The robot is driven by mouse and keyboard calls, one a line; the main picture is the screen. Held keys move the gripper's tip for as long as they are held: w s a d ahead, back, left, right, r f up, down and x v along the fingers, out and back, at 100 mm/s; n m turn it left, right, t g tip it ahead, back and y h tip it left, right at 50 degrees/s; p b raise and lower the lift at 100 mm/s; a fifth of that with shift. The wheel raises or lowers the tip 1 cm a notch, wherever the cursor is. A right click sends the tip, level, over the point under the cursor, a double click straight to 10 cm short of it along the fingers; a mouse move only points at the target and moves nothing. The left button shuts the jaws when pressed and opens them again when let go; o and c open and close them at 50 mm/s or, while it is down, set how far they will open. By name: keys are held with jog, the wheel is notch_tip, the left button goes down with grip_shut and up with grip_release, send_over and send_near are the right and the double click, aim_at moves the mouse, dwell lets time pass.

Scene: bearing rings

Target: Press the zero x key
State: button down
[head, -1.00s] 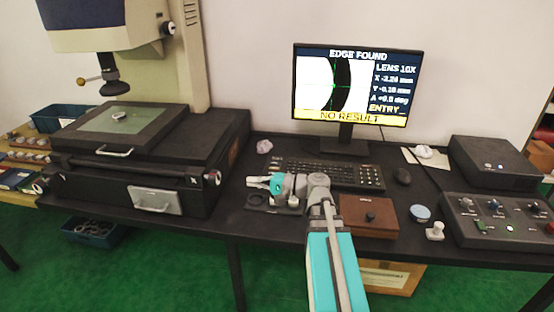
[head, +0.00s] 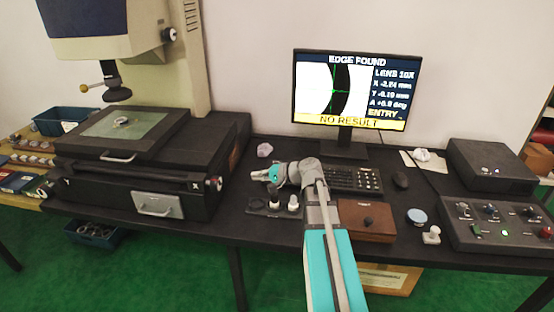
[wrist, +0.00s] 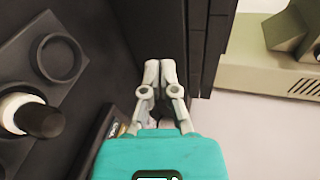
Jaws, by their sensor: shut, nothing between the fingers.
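My gripper (head: 258,175) is shut and empty, pointing left over the desk in the head view, just in front of the wall side. The wrist view shows its two pale fingertips (wrist: 160,68) together over the dark desk. The zero x key cannot be told apart in any view. A black keyboard (head: 357,180) lies below the monitor; my arm covers its left part, and single key labels are too small to read. The monitor (head: 350,90) reads EDGE FOUND, LENS 10X, X, Y and A values, ENTRY and NO RESULT.
The measuring machine (head: 115,190) stands left.

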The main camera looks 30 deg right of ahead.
jog(key=w+d+h+p, duration=0.4)
jog(key=w+d+h, duration=0.1)
jog(key=w+d, duration=0.35)
jog(key=r+g+h+p, duration=0.1)
jog(key=h+p, duration=0.3)
jog(key=h, duration=0.1)
send_over(275, 160)
jog(key=s, duration=0.2)
jog(key=shift+r+n, duration=0.2)
jog(key=shift+n, duration=0.2)
jog(key=shift+f, duration=0.2)
notch_tip(275, 160, down, 8)
jog(key=b, duration=0.9)
jog(key=shift+f, duration=0.2)
jog(key=shift+f+b, duration=0.7)
jog(key=shift+f, duration=0.05)
dwell(1.0)
jog(key=shift+r, duration=0.15)
dwell(0.3)
jog(key=shift+r+p, duration=0.65)
jog(key=shift+p, duration=0.15)
